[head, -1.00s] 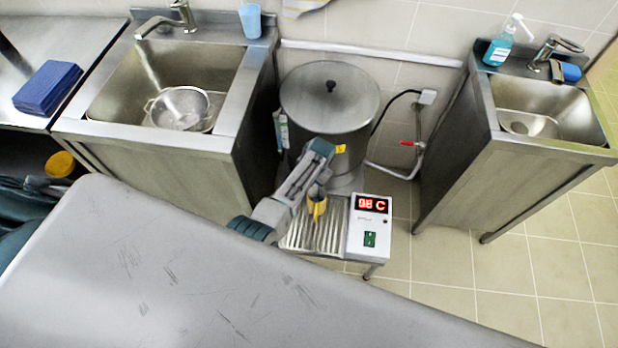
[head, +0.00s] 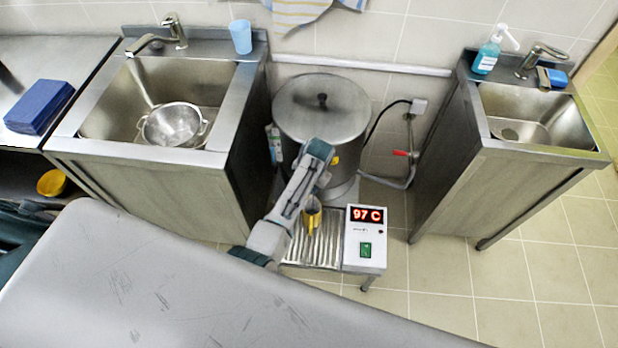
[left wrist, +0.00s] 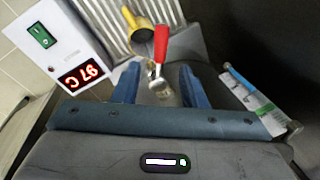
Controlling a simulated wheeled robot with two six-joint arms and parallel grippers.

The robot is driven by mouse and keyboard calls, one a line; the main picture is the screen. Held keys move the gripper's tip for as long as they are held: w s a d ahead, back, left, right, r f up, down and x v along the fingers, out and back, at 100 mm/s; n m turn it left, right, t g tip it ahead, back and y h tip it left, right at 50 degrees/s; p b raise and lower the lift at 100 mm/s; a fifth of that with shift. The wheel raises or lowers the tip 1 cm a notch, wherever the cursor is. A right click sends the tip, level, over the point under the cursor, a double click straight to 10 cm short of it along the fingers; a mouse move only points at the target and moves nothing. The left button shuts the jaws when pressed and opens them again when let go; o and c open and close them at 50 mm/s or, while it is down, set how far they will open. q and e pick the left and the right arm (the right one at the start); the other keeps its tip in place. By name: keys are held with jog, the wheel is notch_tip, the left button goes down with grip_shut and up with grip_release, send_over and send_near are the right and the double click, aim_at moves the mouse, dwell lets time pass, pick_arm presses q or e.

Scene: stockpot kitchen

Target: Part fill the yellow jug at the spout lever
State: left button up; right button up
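The yellow jug (head: 312,214) stands on the ribbed drip tray (head: 318,250) in front of the steel stockpot (head: 322,105). In the left wrist view the jug (left wrist: 139,26) shows its yellow rim and dark inside; I cannot tell how full it is. The spout lever (left wrist: 161,44) has a red handle and lies just beyond my left gripper (left wrist: 159,84). The gripper's two blue fingers are apart, with the lever's metal lower part seen between them; I see no contact. In the head view my left arm hides the lever and the fingertips. My right gripper is not in view.
A control box (head: 366,240) reading 97 C stands right of the tray. A wall pipe has its own red-handled valve (head: 402,153). Sinks stand left (head: 160,100) and right (head: 538,112).

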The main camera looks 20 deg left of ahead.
pick_arm(q)
jog(key=shift+s+d+r, duration=0.1)
jog(key=shift+d+r, duration=0.1)
jog(key=shift+r, duration=0.8)
jog(key=shift+d+r, duration=0.2)
jog(key=shift+r, duration=0.8)
dwell(0.5)
